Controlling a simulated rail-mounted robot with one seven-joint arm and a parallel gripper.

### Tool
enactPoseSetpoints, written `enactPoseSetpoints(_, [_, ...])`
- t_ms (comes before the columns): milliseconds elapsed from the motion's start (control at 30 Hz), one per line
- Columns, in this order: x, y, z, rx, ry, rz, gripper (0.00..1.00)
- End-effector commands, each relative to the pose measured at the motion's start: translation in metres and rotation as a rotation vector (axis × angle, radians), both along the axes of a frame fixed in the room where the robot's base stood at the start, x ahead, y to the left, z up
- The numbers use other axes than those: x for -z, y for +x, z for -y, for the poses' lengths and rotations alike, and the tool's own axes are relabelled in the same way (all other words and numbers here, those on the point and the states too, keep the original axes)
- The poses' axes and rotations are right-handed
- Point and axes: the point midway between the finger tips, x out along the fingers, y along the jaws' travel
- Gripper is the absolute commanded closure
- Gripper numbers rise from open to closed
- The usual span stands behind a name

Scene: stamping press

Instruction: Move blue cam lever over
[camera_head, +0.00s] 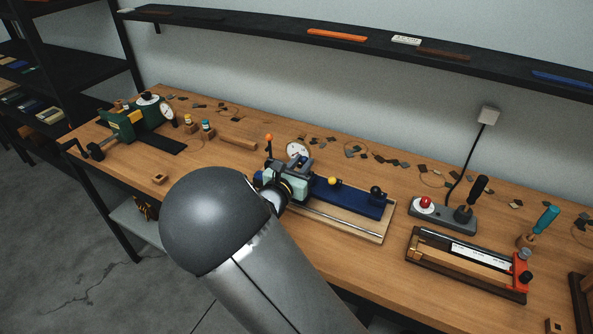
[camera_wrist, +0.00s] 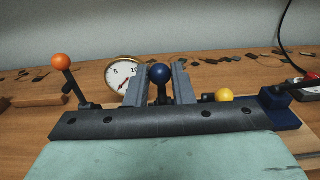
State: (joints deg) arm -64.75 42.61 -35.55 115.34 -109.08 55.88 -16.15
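The blue cam lever (camera_wrist: 160,74) shows in the wrist view as a dark blue ball knob on a short dark stem. My gripper (camera_wrist: 161,64) reaches forward with its two grey fingers apart, one on each side of the ball. A gap shows between the ball and each finger, so the gripper is open around it without visible grip. In the head view my gripper (camera_head: 295,166) is over the left end of the blue fixture (camera_head: 350,200). There the lever's knob cannot be made out behind my arm and gripper.
An orange-knobbed lever (camera_wrist: 61,62) and a dial gauge (camera_wrist: 119,76) stand left of the fingers. A yellow knob (camera_wrist: 224,95) is at the right. A green press (camera_head: 130,122) is at the bench's far left. A switch box (camera_head: 440,213) and red-ended fixture (camera_head: 470,262) stand right.

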Motion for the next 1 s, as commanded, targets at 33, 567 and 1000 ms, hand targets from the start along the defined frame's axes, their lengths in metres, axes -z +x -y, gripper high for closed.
enactPoseSetpoints(33, [-0.001,-0.001,-0.001,-0.001,0.001,0.0,0.91])
enactPoseSetpoints(567, [-0.009,0.019,0.008,0.0,0.001,0.004,0.91])
enactPoseSetpoints(1000, [-0.01,0.023,0.009,0.0,0.001,0.004,0.91])
